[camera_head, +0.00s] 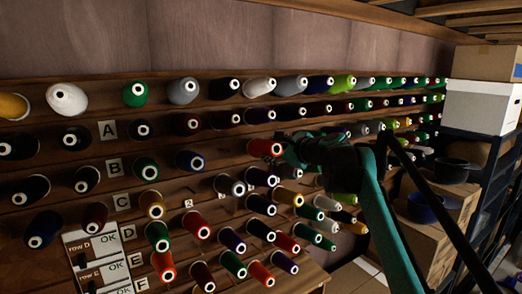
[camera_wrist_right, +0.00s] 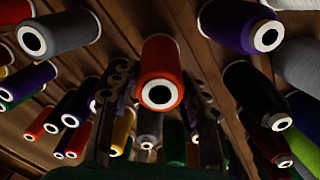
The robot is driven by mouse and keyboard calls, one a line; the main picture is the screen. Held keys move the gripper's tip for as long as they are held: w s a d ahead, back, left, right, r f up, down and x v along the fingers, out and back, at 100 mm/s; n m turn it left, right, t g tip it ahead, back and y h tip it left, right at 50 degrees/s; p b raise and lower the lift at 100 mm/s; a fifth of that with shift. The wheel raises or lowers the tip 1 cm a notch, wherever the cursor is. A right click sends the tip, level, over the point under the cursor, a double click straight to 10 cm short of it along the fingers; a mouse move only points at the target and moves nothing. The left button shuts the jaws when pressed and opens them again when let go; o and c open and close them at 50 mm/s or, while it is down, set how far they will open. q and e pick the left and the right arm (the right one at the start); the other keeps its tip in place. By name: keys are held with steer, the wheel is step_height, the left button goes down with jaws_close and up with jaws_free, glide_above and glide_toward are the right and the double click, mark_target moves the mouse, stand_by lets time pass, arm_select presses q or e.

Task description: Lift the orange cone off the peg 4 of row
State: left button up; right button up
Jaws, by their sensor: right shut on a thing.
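The orange cone (camera_head: 264,148), a red-orange thread spool with a white end ring and dark hole, shows right of centre in the head view. My right gripper (camera_head: 288,151) is shut on it from the right side. In the right wrist view the orange cone (camera_wrist_right: 160,65) is upper middle, its ringed end facing the camera, with one dark finger of the right gripper (camera_wrist_right: 160,105) on each side. Its far end is hidden, so I cannot tell whether a peg is still inside it. My left gripper is not in view.
A wooden thread wall (camera_head: 235,150) carries rows of coloured cones close around the gripper. Lettered row labels (camera_head: 108,130) and an OK card (camera_head: 95,247) are at left. Boxes (camera_head: 482,104) and dark bowls (camera_head: 452,170) stand on shelving at right.

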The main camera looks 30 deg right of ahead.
steer(key=p+v, duration=0.1)
steer(key=v, duration=0.8)
steer(key=shift+s, duration=0.25)
steer(key=shift+f, duration=0.1)
steer(key=s+r+p, duration=0.1)
steer(key=s, duration=0.1)
steer(key=s+r+p, duration=0.1)
steer(key=s, duration=0.1)
steer(key=shift+d+r, duration=0.15)
steer(key=shift+r, duration=0.25)
steer(key=shift+w+f, duration=0.15)
